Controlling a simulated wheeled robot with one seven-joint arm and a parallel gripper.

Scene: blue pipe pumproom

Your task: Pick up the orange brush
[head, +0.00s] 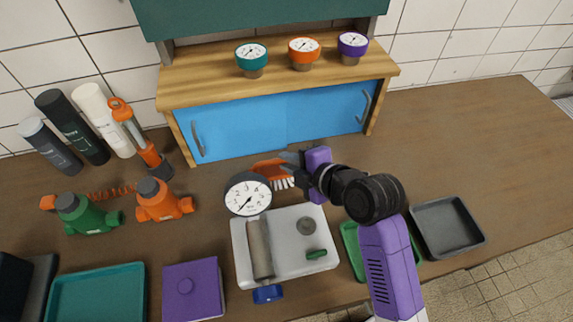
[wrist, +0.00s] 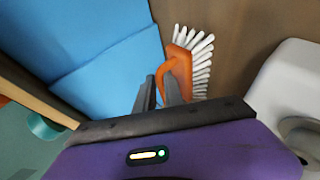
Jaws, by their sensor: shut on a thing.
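The orange brush (head: 268,168) with white bristles is at the middle of the counter, in front of the blue cabinet doors. In the wrist view the orange brush (wrist: 181,66) shows its bristles pointing up and to the right. My gripper (head: 287,160) comes in from the right and is shut on the orange brush. In the wrist view my gripper (wrist: 160,90) has its dark fingers at the brush's orange handle. Whether the brush is clear of the counter I cannot tell. Part of the brush is hidden behind the white gauge and the fingers.
A white gauge (head: 248,194) stands just in front of the brush. The blue cabinet (head: 240,128) stands close behind. A dark tray (head: 447,227) is at the right. The counter's far right is clear.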

